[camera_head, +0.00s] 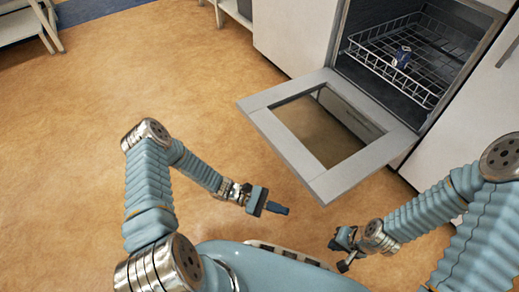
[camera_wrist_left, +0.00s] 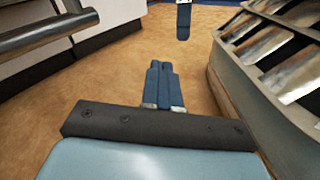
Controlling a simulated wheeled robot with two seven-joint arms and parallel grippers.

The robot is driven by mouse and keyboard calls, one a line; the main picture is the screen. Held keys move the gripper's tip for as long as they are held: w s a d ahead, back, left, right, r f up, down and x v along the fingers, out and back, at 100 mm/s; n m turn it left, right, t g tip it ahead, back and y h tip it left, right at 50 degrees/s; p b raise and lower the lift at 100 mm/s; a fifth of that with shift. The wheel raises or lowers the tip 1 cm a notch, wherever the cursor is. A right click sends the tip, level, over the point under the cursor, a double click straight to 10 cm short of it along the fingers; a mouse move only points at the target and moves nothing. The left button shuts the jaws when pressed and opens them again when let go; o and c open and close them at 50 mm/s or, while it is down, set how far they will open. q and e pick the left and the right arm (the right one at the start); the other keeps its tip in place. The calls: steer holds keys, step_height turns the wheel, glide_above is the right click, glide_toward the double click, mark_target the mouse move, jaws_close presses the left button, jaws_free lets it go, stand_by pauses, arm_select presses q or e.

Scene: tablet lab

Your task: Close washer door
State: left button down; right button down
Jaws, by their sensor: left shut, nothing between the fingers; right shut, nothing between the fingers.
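The washer (camera_head: 393,95) stands at the upper right of the head view. Its door (camera_head: 285,152) is open and folded down flat, a grey frame around a window. My left gripper (camera_head: 279,208) is shut and empty, above the floor to the left of the door's near corner and apart from it. Its closed blue fingers (camera_wrist_left: 163,82) show in the left wrist view. My right gripper (camera_head: 340,250) is below the door's near corner, apart from it and empty. Its fingertips are small and partly hidden in the head view.
A wire rack (camera_head: 410,60) inside the washer holds a small blue-and-white item (camera_head: 402,57). White cabinets (camera_head: 290,35) flank the washer. A dark bar (camera_wrist_left: 35,35) crosses the upper left of the left wrist view. The tan floor (camera_head: 150,85) to the left is clear.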

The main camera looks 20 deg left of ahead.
arm_select(q)
steer(key=w+a+r+n+t+y+b, duration=0.1)
steer(key=w+a+n+t, duration=0.55)
steer(key=a+t, duration=0.35)
steer(key=w+a+n+t+b, duration=0.2)
steer(key=w+a+n+t, duration=0.4)
steer(key=t, duration=0.5)
steer(key=w+d+r+n, duration=0.1)
steer(key=w+d+r, duration=0.2)
steer(key=r, duration=0.3)
steer(key=shift+w+d+r+p, duration=0.15)
steer(key=shift+w+r+p, duration=0.2)
steer(key=shift+w, duration=0.2)
